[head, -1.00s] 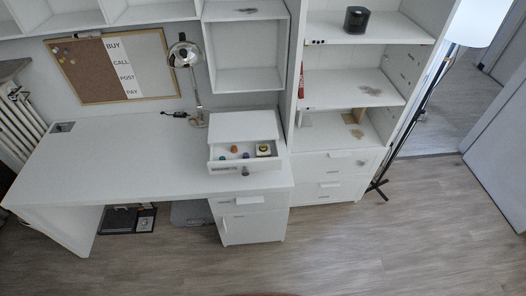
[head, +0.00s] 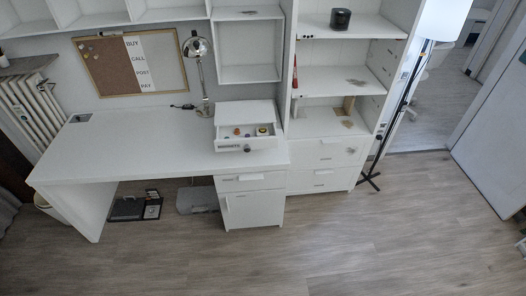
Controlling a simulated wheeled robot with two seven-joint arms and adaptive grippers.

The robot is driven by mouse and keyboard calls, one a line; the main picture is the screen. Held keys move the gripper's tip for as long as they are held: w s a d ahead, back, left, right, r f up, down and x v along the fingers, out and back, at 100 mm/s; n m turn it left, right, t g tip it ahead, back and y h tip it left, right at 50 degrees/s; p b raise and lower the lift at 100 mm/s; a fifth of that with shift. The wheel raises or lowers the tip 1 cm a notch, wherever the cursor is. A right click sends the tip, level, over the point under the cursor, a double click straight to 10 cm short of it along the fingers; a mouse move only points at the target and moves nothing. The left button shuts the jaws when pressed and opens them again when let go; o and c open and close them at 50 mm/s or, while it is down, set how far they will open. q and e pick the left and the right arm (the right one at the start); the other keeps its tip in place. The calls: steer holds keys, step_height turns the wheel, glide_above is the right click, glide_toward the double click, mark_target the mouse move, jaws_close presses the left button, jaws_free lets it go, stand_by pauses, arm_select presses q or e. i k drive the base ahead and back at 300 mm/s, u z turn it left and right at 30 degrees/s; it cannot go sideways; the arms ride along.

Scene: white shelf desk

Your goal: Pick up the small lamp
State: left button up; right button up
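The small lamp (head: 197,48) is a chrome desk lamp with a dome shade, a thin stem and a round base. It stands upright at the back of the white desk (head: 140,147), beside the small drawer box and in front of the wall. Its cable lies on the desk to its left. Neither of my grippers shows in the head view.
A small white drawer box (head: 245,113) with its drawer open holds several small objects. A tall white shelf unit (head: 335,134) stands right of the desk. A floor lamp (head: 440,20) stands right of it. A corkboard (head: 112,68) hangs behind the desk. The front floor is clear.

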mark_target(266, 133)
steer(key=z, duration=0.2)
steer(key=k, duration=0.3)
steer(key=u, duration=1.35)
steer(key=i, duration=1.2)
steer(key=u, duration=0.3)
steer(key=i, duration=1)
steer(key=z, duration=0.35)
